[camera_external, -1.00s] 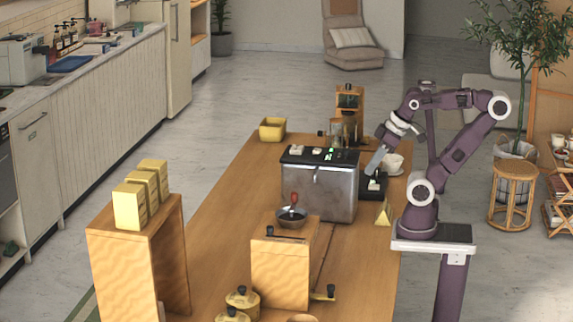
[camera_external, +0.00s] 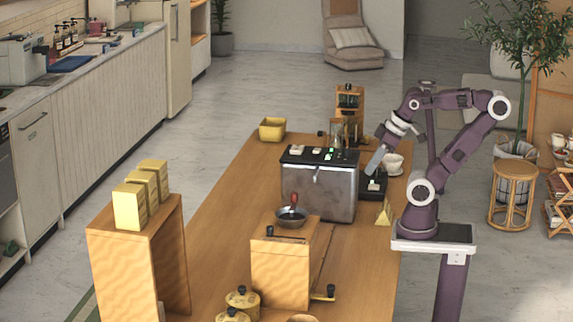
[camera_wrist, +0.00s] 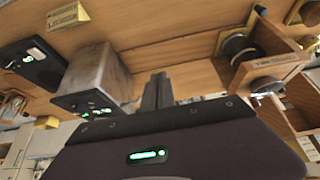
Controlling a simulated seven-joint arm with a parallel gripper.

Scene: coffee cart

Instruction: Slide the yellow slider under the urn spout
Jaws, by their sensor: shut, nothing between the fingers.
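A steel box-shaped machine (camera_external: 319,190) with a black top stands on the wooden table; it shows in the wrist view (camera_wrist: 100,72) too. A small lever or tap sits on its front, but I cannot tell whether this is the urn spout. A small yellow wedge (camera_external: 383,215) stands near the table's right edge; it also shows in the wrist view (camera_wrist: 66,16). I cannot tell for sure whether it is the slider. My gripper (camera_external: 371,172) is shut and empty, just right of the machine, above a black scale-like device (camera_external: 372,188). Its fingers (camera_wrist: 158,90) are together in the wrist view.
A wooden-framed brewer (camera_external: 347,102) is at the back. A yellow bin (camera_external: 272,129) is at the far left. A wooden grinder box (camera_external: 278,268) and dark bowl (camera_external: 291,217) are in front. The table's left side is fairly clear.

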